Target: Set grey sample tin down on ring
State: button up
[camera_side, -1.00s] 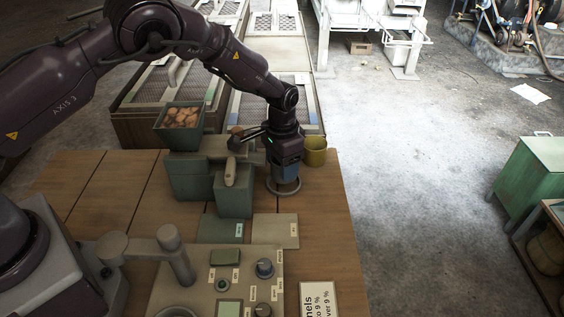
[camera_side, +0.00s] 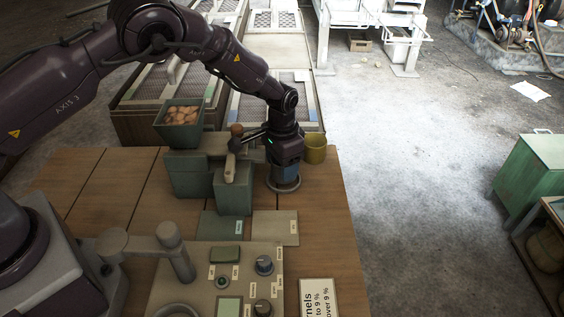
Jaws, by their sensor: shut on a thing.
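My gripper (camera_side: 286,164) points down at the right part of the wooden table, just right of the green mill. Its jaws are around a small blue-grey body, which I take to be the grey sample tin (camera_side: 285,173); the jaws hide most of it. A round grey ring (camera_side: 284,186) shows directly beneath it, close to the table top. I cannot tell whether the tin touches the ring or is just above it.
The green mill (camera_side: 234,194) with its crank and a hopper of nuts (camera_side: 181,117) stands close on the left. An olive cup (camera_side: 315,150) stands behind right. Flat plates (camera_side: 275,228) and a control panel (camera_side: 240,262) lie in front. The table's right edge is near.

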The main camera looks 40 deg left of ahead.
jog(key=shift+s+d+f, duration=0.1)
jog(key=shift+s+f, duration=0.2)
jog(key=shift+f, duration=0.65)
jog(key=shift+d, duration=0.1)
jog(key=o, duration=1.3)
jog(key=shift+w+r, duration=0.1)
jog(key=shift+r, duration=4.55)
